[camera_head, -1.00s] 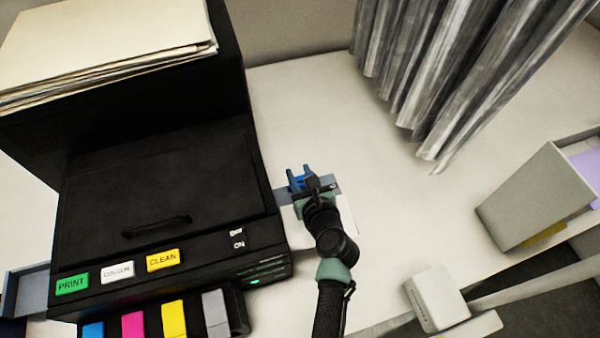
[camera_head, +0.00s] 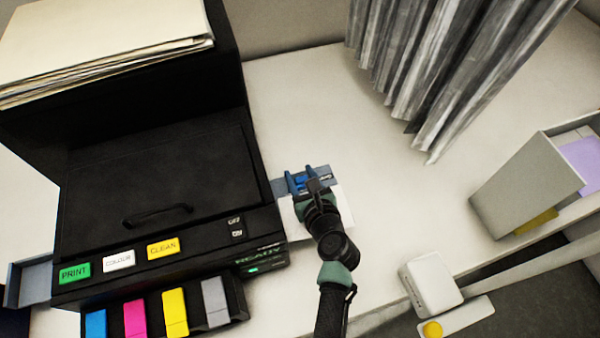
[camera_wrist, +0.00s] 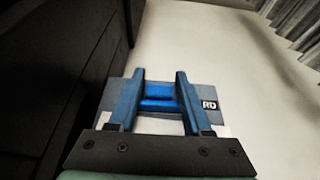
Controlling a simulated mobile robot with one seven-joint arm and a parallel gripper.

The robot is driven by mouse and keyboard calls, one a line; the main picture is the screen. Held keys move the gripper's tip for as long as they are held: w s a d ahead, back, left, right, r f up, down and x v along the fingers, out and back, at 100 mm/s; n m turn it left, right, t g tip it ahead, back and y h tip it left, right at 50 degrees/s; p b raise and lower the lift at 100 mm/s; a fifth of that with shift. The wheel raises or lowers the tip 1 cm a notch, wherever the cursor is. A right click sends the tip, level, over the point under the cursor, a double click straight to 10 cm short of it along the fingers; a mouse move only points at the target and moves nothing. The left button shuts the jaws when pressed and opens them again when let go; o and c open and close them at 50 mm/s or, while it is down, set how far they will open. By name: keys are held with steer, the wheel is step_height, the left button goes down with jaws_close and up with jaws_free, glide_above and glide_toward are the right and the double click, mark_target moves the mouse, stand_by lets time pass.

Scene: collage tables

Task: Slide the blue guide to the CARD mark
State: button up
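The blue guide (camera_wrist: 158,92) sits on a grey-blue tray (camera_wrist: 202,92) that sticks out from the right side of the printer. My gripper (camera_wrist: 160,78) has its two blue fingers apart, one on each side of the guide. Whether the fingers touch it is unclear. In the head view my gripper (camera_head: 300,183) is over the tray (camera_head: 322,173), and the guide (camera_head: 303,180) is partly hidden by it. A dark label ending in "RD" (camera_wrist: 209,104) shows right of the fingers; its left part is hidden by the right finger.
The black printer (camera_head: 160,190) stands close on the left, with PRINT, COLOUR and CLEAN buttons and coloured cartridges at its front. White paper (camera_head: 325,215) lies by the tray. The table (camera_head: 400,200) is clear between.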

steer(key=shift+o, duration=1)
steer(key=shift+s+r, duration=0.1)
steer(key=b+v, duration=0.1)
steer(key=v, duration=1.2)
